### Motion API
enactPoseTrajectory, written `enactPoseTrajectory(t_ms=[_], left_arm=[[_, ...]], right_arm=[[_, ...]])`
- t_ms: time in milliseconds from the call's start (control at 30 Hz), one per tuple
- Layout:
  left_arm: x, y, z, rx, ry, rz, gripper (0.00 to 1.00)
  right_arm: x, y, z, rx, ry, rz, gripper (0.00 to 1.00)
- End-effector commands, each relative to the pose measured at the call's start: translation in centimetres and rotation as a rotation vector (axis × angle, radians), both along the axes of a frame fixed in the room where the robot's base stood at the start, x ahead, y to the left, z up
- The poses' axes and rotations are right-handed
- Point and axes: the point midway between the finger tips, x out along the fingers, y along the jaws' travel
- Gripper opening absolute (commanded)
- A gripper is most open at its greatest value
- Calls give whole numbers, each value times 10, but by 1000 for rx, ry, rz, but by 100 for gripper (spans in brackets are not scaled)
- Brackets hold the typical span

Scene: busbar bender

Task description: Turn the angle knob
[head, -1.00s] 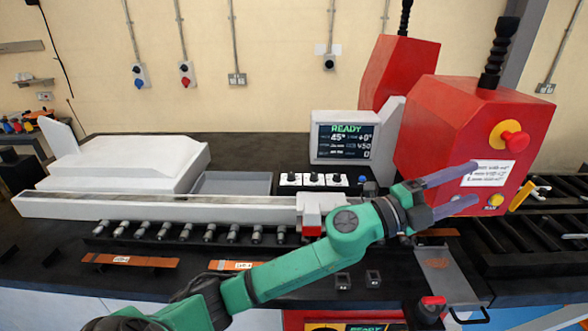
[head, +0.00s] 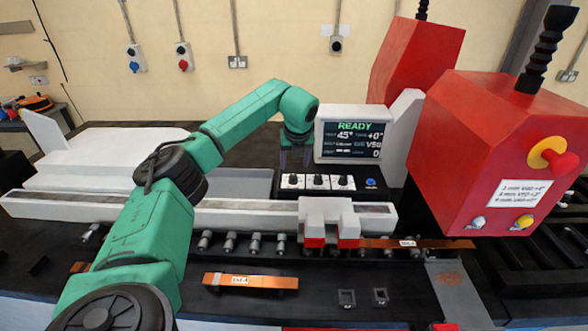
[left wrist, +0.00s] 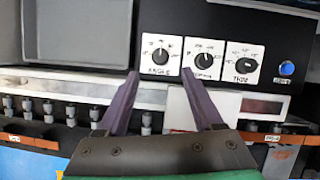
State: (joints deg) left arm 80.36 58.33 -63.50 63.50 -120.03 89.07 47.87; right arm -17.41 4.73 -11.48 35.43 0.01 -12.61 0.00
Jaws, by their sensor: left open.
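The angle knob (left wrist: 160,55) is a black dial on a white plate marked ANGLE, leftmost of three dials. In the head view it is the left dial (head: 293,181) of the panel below the screen. My left gripper (left wrist: 160,74) is open and empty. Its two purple fingers point at the angle dial, with the tips to either side of its plate's lower edge in the left wrist view. In the head view the left gripper (head: 295,158) hangs just above and behind the dial; contact cannot be told. The screen (head: 351,139) reads READY and 45°. My right gripper is not in view.
The middle dial (left wrist: 204,57), right dial (left wrist: 245,64) and blue button (left wrist: 286,68) sit beside it. A grey tray (left wrist: 85,32) lies to the left. A white clamp (head: 327,213) and long rail stand in front. The red machine head (head: 490,140) rises at the right.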

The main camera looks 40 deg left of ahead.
Motion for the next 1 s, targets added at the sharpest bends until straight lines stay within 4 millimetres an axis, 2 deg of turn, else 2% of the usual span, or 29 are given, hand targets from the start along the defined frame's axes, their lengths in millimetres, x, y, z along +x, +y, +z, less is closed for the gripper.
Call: enactPoseTrajectory(t_ms=[33,100,300,600,633,700,800,1000], left_arm=[[2,4,-8,0,8,1,68],[7,8,-25,-2,7,2,68],[17,18,-60,-2,2,-1,68],[19,20,-67,0,0,-4,68],[19,20,-67,0,0,-4,60],[19,20,-67,0,0,-4,34],[19,20,-67,0,0,-4,0],[19,20,-67,0,-1,-8,0]], right_arm=[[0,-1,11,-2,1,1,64],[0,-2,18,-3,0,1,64],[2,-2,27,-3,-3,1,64],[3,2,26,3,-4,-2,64],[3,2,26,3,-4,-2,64],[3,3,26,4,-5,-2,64],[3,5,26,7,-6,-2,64],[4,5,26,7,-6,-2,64]])
